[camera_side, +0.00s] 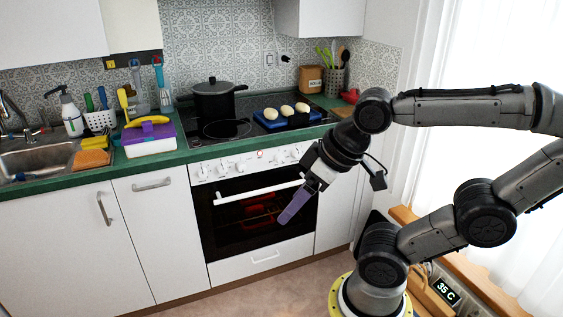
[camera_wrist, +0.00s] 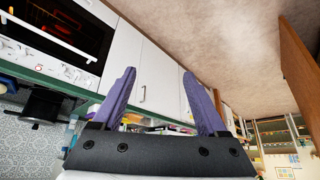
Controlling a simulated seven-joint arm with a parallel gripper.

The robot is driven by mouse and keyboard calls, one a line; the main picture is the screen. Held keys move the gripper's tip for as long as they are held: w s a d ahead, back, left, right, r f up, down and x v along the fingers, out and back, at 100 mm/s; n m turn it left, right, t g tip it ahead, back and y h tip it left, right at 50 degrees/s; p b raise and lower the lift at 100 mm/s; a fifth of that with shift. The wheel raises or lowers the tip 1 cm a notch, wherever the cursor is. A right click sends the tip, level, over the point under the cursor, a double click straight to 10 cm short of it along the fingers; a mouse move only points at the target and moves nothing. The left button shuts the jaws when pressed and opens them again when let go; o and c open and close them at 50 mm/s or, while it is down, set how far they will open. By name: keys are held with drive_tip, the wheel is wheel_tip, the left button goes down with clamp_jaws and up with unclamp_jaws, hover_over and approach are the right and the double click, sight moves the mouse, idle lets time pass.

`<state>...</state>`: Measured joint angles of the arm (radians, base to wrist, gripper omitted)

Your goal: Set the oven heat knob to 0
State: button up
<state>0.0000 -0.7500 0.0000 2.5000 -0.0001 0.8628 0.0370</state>
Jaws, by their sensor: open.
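The oven (camera_side: 255,215) has a dark glass door with a red glow inside and a white bar handle (camera_side: 258,192). Its white control panel (camera_side: 250,162) carries several white knobs above the door. I cannot tell which is the heat knob or read its setting. In the wrist view the panel (camera_wrist: 48,66) and oven door (camera_wrist: 60,28) show at the upper left, tilted. My gripper (camera_side: 287,215) hangs in front of the oven's right side, below the knobs, pointing down. Its two purple fingers are apart and empty in the wrist view (camera_wrist: 159,76).
A black pot (camera_side: 213,100) and a blue tray (camera_side: 272,122) with pale rolls stand on the cooktop. A sink (camera_side: 40,158) is at left. Floor before the oven is clear.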

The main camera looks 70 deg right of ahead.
drive_tip(key=w+d+r+m+t+h, duration=0.15)
drive_tip(key=w+r+t, duration=0.35)
drive_tip(key=w+r, duration=0.5)
drive_tip(key=w+d+r+m+t, duration=0.3)
drive_tip(key=w+r+t, duration=0.3)
drive_tip(key=w, duration=0.5)
drive_tip(key=w+d+m+t+h, duration=0.3)
drive_tip(key=w+d+m+h, duration=0.1)
drive_tip(key=w+d, duration=1.1)
drive_tip(key=d+f+m+h, duration=0.2)
drive_tip(key=d+f+m, duration=0.1)
drive_tip(key=d+f, duration=0.8)
drive_tip(key=m+g+h, duration=0.5)
drive_tip(key=m+g, duration=0.2)
approach(281, 160)
drive_tip(key=x, duration=0.9)
drive_tip(key=shift+d, duration=0.1)
